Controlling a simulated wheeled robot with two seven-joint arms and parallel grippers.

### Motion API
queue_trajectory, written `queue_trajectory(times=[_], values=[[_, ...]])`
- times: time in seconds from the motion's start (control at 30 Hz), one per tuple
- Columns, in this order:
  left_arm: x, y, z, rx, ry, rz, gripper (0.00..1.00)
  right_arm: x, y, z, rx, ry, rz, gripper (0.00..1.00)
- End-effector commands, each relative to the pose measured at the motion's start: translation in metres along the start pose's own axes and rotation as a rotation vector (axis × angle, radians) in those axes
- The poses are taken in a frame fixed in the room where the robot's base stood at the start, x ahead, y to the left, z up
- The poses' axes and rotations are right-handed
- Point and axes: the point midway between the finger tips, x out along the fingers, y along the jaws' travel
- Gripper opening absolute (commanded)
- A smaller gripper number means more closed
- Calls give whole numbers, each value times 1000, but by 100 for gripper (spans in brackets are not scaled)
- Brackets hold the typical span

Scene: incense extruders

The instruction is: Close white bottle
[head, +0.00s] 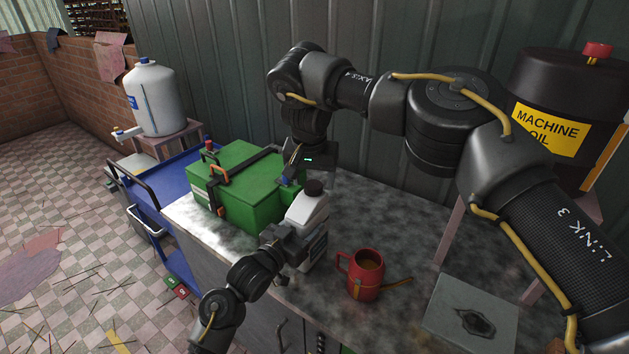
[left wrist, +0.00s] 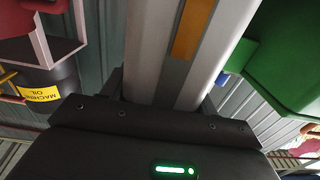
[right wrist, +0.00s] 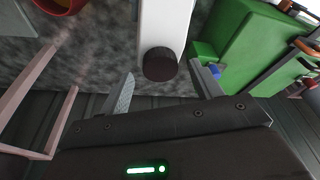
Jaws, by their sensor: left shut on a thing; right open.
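The white bottle (head: 308,212) stands upright on the grey worktop with its dark cap (head: 315,187) on top; how tight the cap sits cannot be told. My left gripper (head: 296,243) is shut on the bottle's body from the front left. In the left wrist view the bottle (left wrist: 150,50) fills the space between the fingers. My right gripper (head: 297,172) is open, just above and behind the bottle's top. In the right wrist view the cap (right wrist: 160,65) lies in line with the gap between the open fingers (right wrist: 163,88), apart from both.
A green box (head: 238,182) stands close left of the bottle. A red oil can (head: 367,276) with a spout stands to its right. A grey plate (head: 470,316) lies at the front right. A machine oil drum (head: 537,92) stands at the back right, by the metal wall.

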Motion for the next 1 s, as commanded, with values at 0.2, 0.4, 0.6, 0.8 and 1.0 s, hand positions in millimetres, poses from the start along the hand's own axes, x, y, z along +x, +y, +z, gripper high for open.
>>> queue_trajectory(times=[0.2, 0.4, 0.6, 0.8, 1.0], values=[[0, 0, 1, 1, -2, 0, 0, -28, 0, -9, 0, 4, 1, 64], [0, 0, 1, 1, -2, 0, 0, -36, 0, -10, 0, 0, 0, 64], [0, 0, 1, 1, -2, 0, 0, -36, 0, -10, 0, 0, 0, 63], [0, 0, 1, 1, -2, 0, 0, -27, -9, 2, -9, -33, -18, 63], [0, 0, 1, 1, -2, 0, 0, -50, -70, 35, 2, -157, -229, 63]])
